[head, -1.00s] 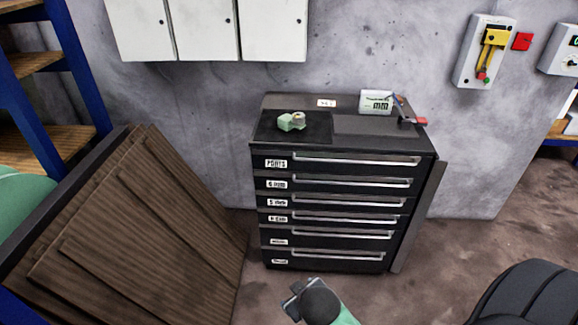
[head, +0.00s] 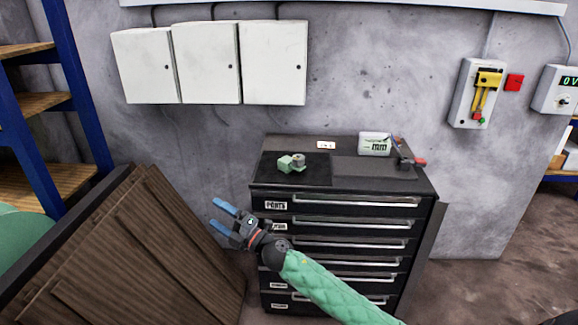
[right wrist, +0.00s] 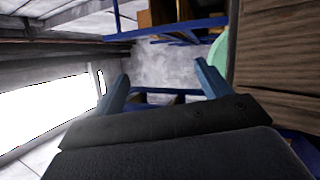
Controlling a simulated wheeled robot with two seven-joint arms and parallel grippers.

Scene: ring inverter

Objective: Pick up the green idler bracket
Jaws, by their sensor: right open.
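The green idler bracket (head: 291,163) sits on the dark mat at the left of the black drawer cabinet's top (head: 375,168). It is a small pale green block with a round greyish part on its right side. My right gripper (head: 222,215) is in front of the cabinet's left edge, lower and to the left of the bracket, apart from it. Its blue fingers are spread and empty, pointing left. In the right wrist view the open fingers (right wrist: 160,85) have nothing between them. My left gripper is not in view.
A white labelled box (head: 374,144) and a red-ended tool (head: 413,162) lie at the cabinet top's back right. Brown wooden panels (head: 130,250) lean left of the cabinet. White wall boxes (head: 206,64) hang above. The cabinet top's front middle is clear.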

